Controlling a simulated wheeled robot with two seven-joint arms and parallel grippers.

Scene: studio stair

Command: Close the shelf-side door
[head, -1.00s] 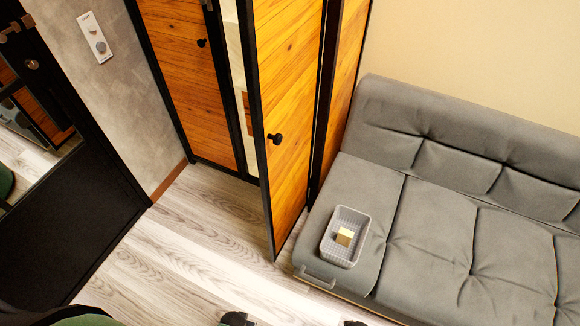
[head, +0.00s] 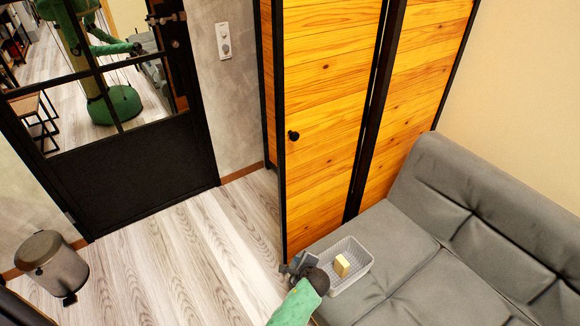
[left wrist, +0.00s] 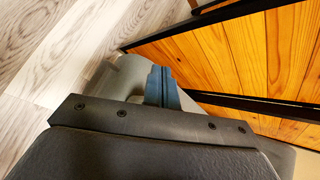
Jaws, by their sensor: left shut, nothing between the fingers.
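The wooden door (head: 330,110) has orange planks, a black frame and a black knob (head: 293,135). In the head view it stands out from the cabinet, its free edge toward the left, and hides the shelf inside. My left gripper (head: 296,266) is low by the door's bottom corner, beside the basket; whether it touches the door I cannot tell. In the left wrist view the shut, empty fingers (left wrist: 162,88) point toward a black-framed wooden panel (left wrist: 225,55). My right gripper is out of view.
A grey sofa (head: 400,285) stands at the right, with a grey basket (head: 357,262) holding a yellow block (head: 342,265) on it. A bin (head: 50,263) and a black glazed door (head: 140,165) are at the left. The floor (head: 190,255) between is clear.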

